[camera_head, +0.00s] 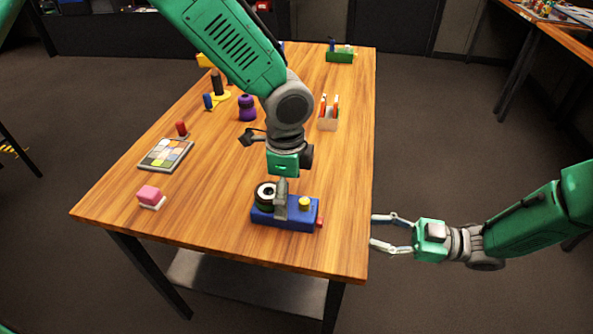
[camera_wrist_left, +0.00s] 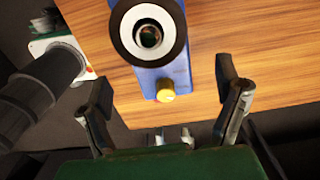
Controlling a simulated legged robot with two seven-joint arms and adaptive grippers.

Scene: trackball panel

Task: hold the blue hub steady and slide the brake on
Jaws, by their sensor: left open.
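The blue hub (camera_head: 285,217) is a blue block near the front right of the table. A black and white ring (camera_head: 266,194) sits at its left, a yellow knob (camera_head: 304,203) on its top right, and a red tab (camera_head: 320,222) at its right end. I cannot tell which part is the brake. My left gripper (camera_head: 281,203) points down over the hub, seen edge-on. In the left wrist view its fingers (camera_wrist_left: 163,80) are spread, with the hub (camera_wrist_left: 176,73) between and beyond them; contact is unclear. My right gripper (camera_head: 384,232) is open and empty beyond the table's right edge.
A pink block (camera_head: 150,195) and a colour-chip tray (camera_head: 166,154) lie to the left. A red peg (camera_head: 181,128), a purple knobbed piece (camera_head: 247,108) and a white holder (camera_head: 328,121) stand farther back. The wooden table (camera_head: 215,220) is clear left of the hub.

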